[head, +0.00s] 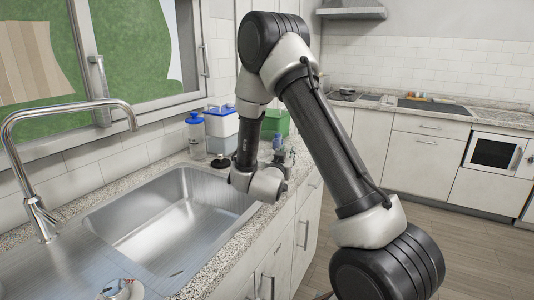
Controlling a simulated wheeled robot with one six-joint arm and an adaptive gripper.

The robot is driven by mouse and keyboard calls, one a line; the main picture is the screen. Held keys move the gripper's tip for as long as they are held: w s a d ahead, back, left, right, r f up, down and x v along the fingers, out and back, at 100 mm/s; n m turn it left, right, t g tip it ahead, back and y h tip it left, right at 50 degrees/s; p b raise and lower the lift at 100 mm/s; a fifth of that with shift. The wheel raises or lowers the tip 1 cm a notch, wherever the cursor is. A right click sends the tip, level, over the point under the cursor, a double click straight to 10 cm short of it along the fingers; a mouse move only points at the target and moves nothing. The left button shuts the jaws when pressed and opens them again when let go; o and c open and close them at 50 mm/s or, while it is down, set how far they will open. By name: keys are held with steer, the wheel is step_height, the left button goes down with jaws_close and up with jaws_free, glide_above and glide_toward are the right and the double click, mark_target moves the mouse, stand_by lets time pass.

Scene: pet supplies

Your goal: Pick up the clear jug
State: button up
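A clear container with a blue lid (196,138) stands upright on the counter behind the sink, near the wall; it looks like the clear jug. My gripper (284,157) shows only as a small dark part beyond my wrist, over the counter at the right end of the sink. It is apart from the clear container, to its right. My wrist hides most of it, so its fingers and anything between them cannot be made out. A small blue-topped item (277,142) shows right by it, partly hidden.
A white box with a blue lid (221,122) and a green box (275,123) stand behind my wrist. A small dark item (222,161) sits on the counter. The steel sink (165,222) and faucet (68,108) lie at left. A patterned object (122,289) is at the bottom edge. The floor at right is clear.

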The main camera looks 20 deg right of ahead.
mark_target(289, 148)
steer(key=x, duration=0.6)
steer(key=shift+w+r, duration=0.15)
steer(key=shift+r, duration=0.15)
steer(key=shift+d, duration=0.1)
jaws_close()
